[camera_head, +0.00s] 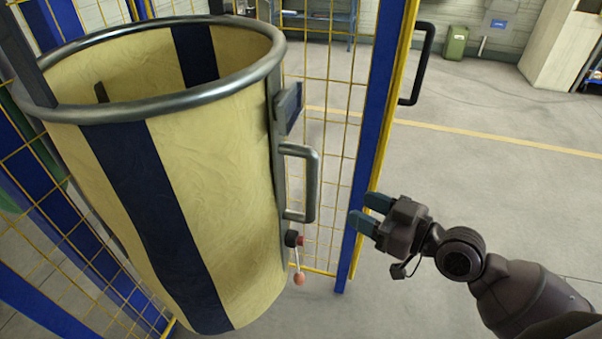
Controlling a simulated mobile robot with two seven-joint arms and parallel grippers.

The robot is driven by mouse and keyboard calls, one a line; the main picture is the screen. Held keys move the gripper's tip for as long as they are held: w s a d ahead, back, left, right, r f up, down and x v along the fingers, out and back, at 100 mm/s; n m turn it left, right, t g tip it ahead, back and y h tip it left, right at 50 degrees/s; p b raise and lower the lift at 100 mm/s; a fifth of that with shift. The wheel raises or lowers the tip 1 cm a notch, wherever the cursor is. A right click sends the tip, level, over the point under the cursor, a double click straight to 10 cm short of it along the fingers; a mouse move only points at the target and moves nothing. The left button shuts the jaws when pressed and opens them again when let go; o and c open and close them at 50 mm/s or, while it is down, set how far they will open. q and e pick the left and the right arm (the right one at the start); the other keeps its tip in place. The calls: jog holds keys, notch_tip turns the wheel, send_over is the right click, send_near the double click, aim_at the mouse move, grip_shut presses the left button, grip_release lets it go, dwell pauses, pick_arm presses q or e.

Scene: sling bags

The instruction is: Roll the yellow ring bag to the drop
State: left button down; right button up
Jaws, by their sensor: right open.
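The yellow ring bag (215,190) is a tall fabric cylinder with dark blue vertical bands and a grey metal ring (262,75) around its open top. It stands at the left of the head view, beside mesh panels. A grey bar handle (312,185) sticks out on its right side. Below the handle is a small lever with a red knob (299,279). My right gripper (370,212) is open and empty, to the right of the handle and apart from it, close to the blue post. My left gripper is not in view. The bag's underside is hidden.
A blue post (374,130) with a yellow edge and a black pull handle (424,65) stands between the bag and the open floor. Yellow mesh (335,95) surrounds the bag. Grey floor (490,170) with a yellow line is clear at right. A green bin (456,43) stands far back.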

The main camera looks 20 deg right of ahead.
aim_at(309, 174)
jog(key=shift+a+r+n+g+y, duration=0.6)
jog(key=shift+a+r+n+y, duration=0.75)
jog(key=shift+r, duration=1.65)
jog(key=shift+m, duration=0.25)
jog(key=p+x, duration=0.2)
jog(key=x, duration=0.7)
jog(key=shift+w+p, duration=0.1)
jog(key=shift+p, duration=0.2)
jog(key=shift+w+a+f, duration=0.15)
jog(key=shift+w+a, duration=0.3)
jog(key=shift+a, duration=0.05)
jog(key=c, duration=0.9)
grip_shut()
